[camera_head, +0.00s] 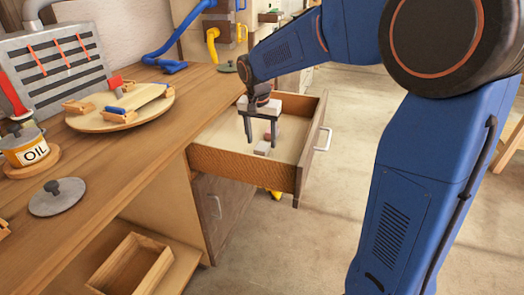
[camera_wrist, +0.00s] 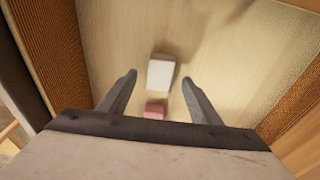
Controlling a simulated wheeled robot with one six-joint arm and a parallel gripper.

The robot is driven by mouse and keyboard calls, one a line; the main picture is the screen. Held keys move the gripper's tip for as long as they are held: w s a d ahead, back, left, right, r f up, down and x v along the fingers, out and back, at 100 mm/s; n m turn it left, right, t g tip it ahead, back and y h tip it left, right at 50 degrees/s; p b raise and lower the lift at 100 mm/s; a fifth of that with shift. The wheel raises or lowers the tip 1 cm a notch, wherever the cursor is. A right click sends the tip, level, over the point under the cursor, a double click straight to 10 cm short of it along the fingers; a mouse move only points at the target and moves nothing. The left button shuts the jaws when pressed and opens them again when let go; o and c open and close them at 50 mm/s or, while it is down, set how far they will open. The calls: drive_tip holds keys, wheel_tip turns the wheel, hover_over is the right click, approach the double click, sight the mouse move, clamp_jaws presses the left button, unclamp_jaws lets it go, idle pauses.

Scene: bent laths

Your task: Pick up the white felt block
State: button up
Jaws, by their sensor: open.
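The white felt block (camera_wrist: 161,73) lies on the floor of an open drawer (camera_head: 232,163). In the wrist view it is between and slightly beyond my fingertips, with its long side running away from my gripper. In the head view it shows as a pale block (camera_head: 262,148) just below the fingertips. My gripper (camera_head: 260,142) points down into the drawer with its fingers spread, and it also shows in the wrist view (camera_wrist: 160,79). A gap shows on both sides of the block, and nothing is held. The height of the fingertips above the drawer floor is hard to judge.
A pink block (camera_wrist: 156,110) lies close to the white block, on the gripper's side in the wrist view. Wooden drawer walls (camera_wrist: 48,45) stand on both sides.

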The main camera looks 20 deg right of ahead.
sight(262, 146)
drive_tip(key=shift+w+d+f, duration=0.1)
drive_tip(key=shift+w+f, duration=0.05)
drive_tip(key=shift+f, duration=1.1)
drive_tip(key=shift+c, duration=0.6)
drive_tip(key=c, duration=1)
drive_tip(key=shift+r, duration=0.15)
wheel_tip(262, 146, up, 18)
